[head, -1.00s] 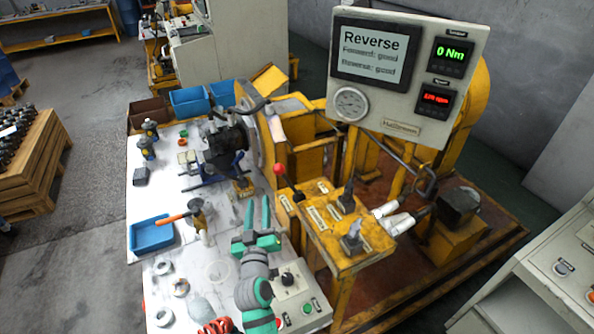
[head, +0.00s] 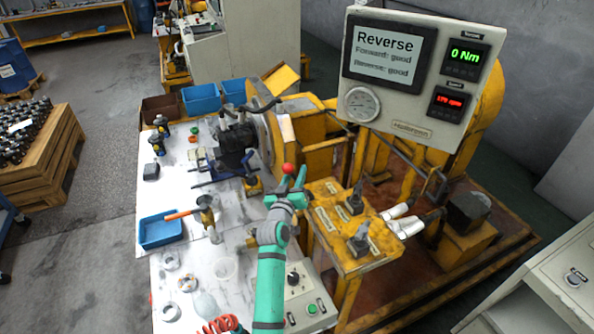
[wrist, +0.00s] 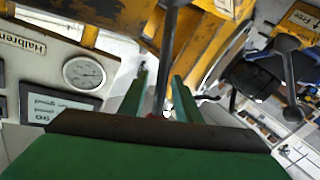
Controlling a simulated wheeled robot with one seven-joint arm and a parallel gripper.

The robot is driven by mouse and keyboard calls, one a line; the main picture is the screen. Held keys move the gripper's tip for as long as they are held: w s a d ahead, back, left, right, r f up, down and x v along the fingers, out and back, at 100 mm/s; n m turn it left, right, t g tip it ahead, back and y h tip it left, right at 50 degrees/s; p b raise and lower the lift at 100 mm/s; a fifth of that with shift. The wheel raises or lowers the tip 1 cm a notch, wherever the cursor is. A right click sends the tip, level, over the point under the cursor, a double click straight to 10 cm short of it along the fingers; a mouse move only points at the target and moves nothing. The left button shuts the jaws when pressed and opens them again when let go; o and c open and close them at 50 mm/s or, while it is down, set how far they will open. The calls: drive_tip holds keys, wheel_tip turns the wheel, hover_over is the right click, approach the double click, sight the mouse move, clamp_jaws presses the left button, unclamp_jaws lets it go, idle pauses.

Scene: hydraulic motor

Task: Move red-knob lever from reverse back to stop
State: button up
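The red-knob lever's red knob (head: 288,169) shows in the head view beside the left edge of the yellow control stand (head: 378,262). My gripper (head: 292,180) is right at the knob, its fingers pointing up and away. In the wrist view, the lever's grey rod (wrist: 168,55) runs down between the two green fingers of my gripper (wrist: 159,92). The fingers stand apart, with gaps beside the rod. The knob end is mostly hidden by my gripper body. The display (head: 383,55) reads "Reverse", with "Forward: good" and "Reverse: good" below.
Two dark-handled levers (head: 355,200) (head: 360,240) stand on the yellow stand, right of my gripper. A hydraulic motor (head: 236,145) is mounted left of it. A white table (head: 180,205) holds a blue tray (head: 160,230) and small parts. A button box (head: 305,305) lies below.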

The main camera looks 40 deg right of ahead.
drive_tip(key=shift+x, duration=1.05)
clamp_jaws()
